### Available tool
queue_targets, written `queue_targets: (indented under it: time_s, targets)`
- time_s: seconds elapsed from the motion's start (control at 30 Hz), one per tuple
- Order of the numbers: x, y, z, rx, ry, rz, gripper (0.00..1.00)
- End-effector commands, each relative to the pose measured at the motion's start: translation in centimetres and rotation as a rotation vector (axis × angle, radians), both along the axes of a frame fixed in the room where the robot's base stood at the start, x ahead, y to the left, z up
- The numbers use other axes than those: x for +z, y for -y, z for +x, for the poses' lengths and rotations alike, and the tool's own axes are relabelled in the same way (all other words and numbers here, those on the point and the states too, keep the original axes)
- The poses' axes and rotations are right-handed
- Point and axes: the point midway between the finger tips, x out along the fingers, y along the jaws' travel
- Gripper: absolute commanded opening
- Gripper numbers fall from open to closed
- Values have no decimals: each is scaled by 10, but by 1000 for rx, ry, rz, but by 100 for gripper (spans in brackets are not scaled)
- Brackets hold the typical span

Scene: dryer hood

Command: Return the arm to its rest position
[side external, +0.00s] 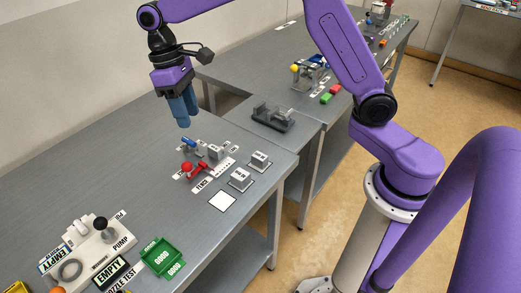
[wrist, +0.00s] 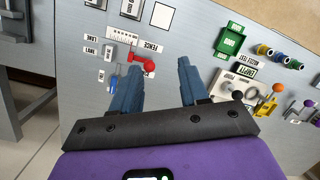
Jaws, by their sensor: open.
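My gripper (side external: 182,110) hangs above the grey table (side external: 80,170), pointing down, with blue fingers. In the wrist view its two fingers (wrist: 158,85) stand apart with nothing between them. My purple arm reaches over from the right in the side view. The gripper is clear of the table, above and behind a small fixture with a red ball-topped lever (side external: 187,167), a blue part (side external: 190,142) and a grey block (side external: 215,152). In the wrist view the red ball (wrist: 150,64) shows beyond the fingers, near the left one.
Two grey blocks (side external: 241,178) and a white square (side external: 222,201) lie near the table's right edge. A green bin (side external: 162,258) and a pump unit (side external: 95,245) stand at front left. A dark grey fixture (side external: 272,117) sits on the adjoining table. The left table middle is clear.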

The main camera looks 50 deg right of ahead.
Motion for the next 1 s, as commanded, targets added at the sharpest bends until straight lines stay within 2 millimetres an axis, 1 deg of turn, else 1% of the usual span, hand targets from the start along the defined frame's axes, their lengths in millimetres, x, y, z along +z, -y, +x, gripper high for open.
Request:
queue_targets:
  time_s: [0.03,0.17,0.2,0.27,0.4,0.47,0.5,0.6,0.7,0.8,0.9,1.0]
  targets:
    - [6,1,-21,36,17,2,44]
    - [14,6,-69,129,58,7,44]
    - [16,10,-84,157,69,10,44]
    - [17,15,-108,200,87,14,44]
    - [17,35,-160,301,130,28,44]
    - [15,45,-182,346,148,36,44]
    - [13,53,-197,375,158,42,44]
    - [6,73,-230,448,186,56,44]
    - [-2,92,-257,508,207,70,44]
    - [-9,107,-275,555,222,81,44]
    - [-14,117,-286,584,231,88,44]
    - [-16,120,-290,597,235,91,44]
